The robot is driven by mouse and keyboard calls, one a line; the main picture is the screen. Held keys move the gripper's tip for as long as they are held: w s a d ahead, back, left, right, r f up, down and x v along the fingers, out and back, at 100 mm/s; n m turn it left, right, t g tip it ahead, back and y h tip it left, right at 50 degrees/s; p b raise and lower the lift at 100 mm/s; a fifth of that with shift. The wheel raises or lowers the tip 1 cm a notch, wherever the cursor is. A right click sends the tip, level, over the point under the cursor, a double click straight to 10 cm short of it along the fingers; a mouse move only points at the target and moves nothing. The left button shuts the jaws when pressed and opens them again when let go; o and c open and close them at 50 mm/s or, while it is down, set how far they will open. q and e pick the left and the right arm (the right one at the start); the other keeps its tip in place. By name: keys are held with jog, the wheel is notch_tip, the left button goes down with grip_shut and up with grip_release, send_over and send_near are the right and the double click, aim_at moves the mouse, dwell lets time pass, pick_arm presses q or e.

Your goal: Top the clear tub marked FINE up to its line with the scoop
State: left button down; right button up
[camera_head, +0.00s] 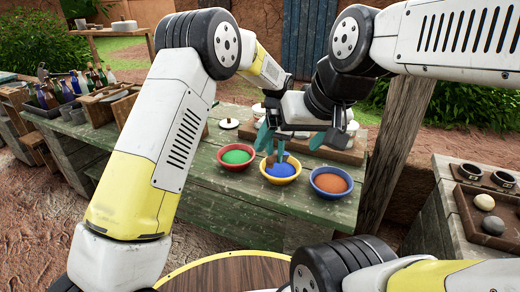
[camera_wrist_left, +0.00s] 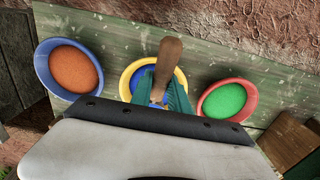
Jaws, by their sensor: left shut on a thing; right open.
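My left gripper (camera_head: 281,152) is shut on the wooden handle of the scoop (camera_wrist_left: 169,62), low over the yellow bowl of blue powder (camera_head: 281,178). It also shows in the left wrist view (camera_wrist_left: 162,92), with its teal fingers on both sides of the scoop. The scoop's head is hidden, so I cannot tell whether it is in the powder. My right gripper (camera_head: 290,138) is open, its teal fingers wide apart, in front of the left hand in the head view. No clear tub marked FINE can be made out; pale jars (camera_head: 351,128) stand partly hidden behind the right gripper.
A red bowl of green powder (camera_head: 237,157) and a blue bowl of orange powder (camera_head: 331,182) flank the yellow one on the green wooden table (camera_head: 225,190). Bottles (camera_head: 75,84) stand at far left. A tray with balls (camera_head: 484,202) is at right. A post (camera_head: 392,150) rises beside the table.

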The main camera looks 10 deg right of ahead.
aim_at(269, 161)
pick_arm(q)
jog(key=shift+s+a+r+t+h, duration=0.35)
jog(key=shift+s+t+h, duration=0.2)
jog(key=shift+t, duration=0.35)
jog(key=shift+s+a+r+t+h, duration=0.35)
jog(key=shift+t+h, duration=0.3)
jog(key=shift+t, duration=0.25)
